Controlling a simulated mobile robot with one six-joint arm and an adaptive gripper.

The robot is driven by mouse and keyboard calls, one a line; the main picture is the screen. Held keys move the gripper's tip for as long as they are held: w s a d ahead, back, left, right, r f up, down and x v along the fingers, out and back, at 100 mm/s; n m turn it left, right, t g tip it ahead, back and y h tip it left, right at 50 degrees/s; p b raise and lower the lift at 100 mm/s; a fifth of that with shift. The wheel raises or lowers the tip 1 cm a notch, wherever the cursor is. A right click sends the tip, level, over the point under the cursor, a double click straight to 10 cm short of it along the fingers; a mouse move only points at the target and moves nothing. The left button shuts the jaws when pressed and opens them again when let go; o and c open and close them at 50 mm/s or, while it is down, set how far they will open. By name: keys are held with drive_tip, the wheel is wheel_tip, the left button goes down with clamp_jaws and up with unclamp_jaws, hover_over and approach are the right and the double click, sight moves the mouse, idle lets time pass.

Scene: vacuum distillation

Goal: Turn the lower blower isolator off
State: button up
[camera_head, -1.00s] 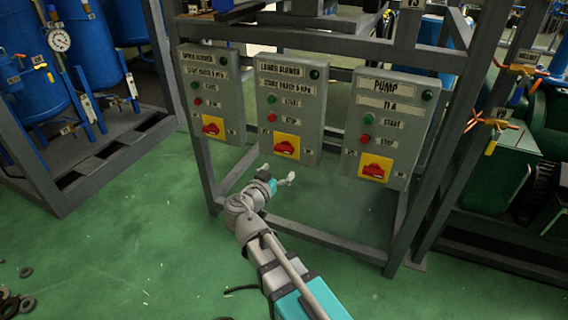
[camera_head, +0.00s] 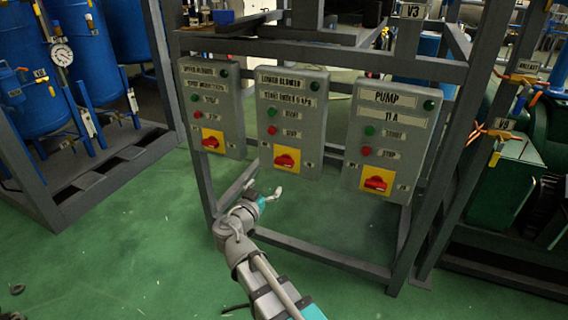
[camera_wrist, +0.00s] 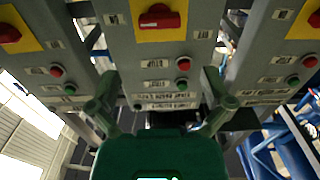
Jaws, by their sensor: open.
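The lower blower panel (camera_head: 292,125) is a grey box in the middle of three, with a green and a red button. Its isolator is a red rotary handle (camera_head: 286,159) on a yellow plate near the bottom, the handle lying roughly level. In the wrist view, which shows the panel upside down, this red handle (camera_wrist: 160,17) is at top centre. My gripper (camera_head: 265,191) is below and a little left of the isolator in the head view, apart from it. In the wrist view my gripper (camera_wrist: 158,82) has its two fingers spread wide with nothing between them.
The upper blower panel (camera_head: 212,106) is at left and the pump panel (camera_head: 390,136) at right, each with a similar red-and-yellow isolator. A grey steel frame (camera_head: 330,254) surrounds them. Blue tanks (camera_head: 30,100) stand far left. The green floor (camera_head: 130,250) is mostly clear.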

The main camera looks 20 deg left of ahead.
sight(283, 164)
drive_tip(key=w, duration=0.8)
drive_tip(key=w+d, duration=0.1)
drive_tip(key=w, duration=0.3)
drive_tip(key=shift+w, duration=0.35)
drive_tip(key=c, duration=0.8)
